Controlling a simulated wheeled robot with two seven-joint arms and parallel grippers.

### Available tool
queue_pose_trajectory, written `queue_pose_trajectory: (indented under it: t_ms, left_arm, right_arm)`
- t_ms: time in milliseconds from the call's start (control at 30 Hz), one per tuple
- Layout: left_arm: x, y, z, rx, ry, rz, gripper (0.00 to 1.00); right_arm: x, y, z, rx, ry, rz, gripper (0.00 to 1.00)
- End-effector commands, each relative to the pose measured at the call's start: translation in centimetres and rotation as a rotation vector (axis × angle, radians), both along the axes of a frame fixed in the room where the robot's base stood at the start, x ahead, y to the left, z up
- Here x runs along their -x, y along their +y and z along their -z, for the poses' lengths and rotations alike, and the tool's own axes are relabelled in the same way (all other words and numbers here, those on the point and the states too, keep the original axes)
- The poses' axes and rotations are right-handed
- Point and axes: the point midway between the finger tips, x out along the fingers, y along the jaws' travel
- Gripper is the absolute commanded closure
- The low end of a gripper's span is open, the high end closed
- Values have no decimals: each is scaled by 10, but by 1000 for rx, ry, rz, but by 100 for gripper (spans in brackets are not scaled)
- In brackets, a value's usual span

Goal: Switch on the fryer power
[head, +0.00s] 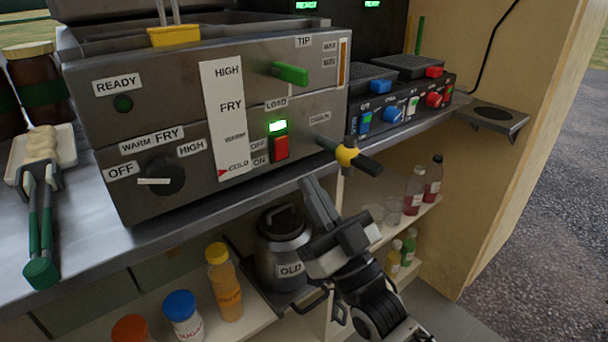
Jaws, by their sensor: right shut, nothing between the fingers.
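The fryer (215,85) is a grey metal box on the counter. On its front is a red rocker switch (280,148) beside a small OFF/ON label, with a bright green lit lamp (278,126) just above. A dark dial (160,177) marked OFF, WARM, FRY and HIGH has its white pointer towards OFF. The round READY lamp (123,103) is dark green and unlit. My right gripper (312,186) is shut and empty, its fingers pointing up just below and right of the switch, apart from it. My left gripper is out of view.
A drain valve (348,156) with a black handle juts out right of the gripper. A green tip handle (290,73) sticks out above. Below are a shelf with an OLD pot (283,247) and bottles (224,282). Tongs (43,220) lie at left.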

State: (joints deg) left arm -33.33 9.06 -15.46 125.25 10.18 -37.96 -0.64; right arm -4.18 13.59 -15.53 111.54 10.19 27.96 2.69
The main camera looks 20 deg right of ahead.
Motion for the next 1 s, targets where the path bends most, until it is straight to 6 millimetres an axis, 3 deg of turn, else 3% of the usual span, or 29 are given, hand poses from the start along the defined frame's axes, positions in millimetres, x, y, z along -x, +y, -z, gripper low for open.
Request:
queue_pose_trajectory:
  t_ms: [33, 100, 400, 1000]
  left_arm:
    - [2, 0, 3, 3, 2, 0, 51]
    - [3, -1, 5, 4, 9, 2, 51]
    - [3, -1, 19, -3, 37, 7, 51]
    - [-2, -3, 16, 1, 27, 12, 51]
  right_arm:
    - [7, -3, 17, 3, 11, -1, 100]
    - [17, -6, 30, 3, 11, 1, 100]
    - [45, -18, 67, 2, 4, 1, 100]
    - [50, -19, 72, 1, 3, 0, 100]
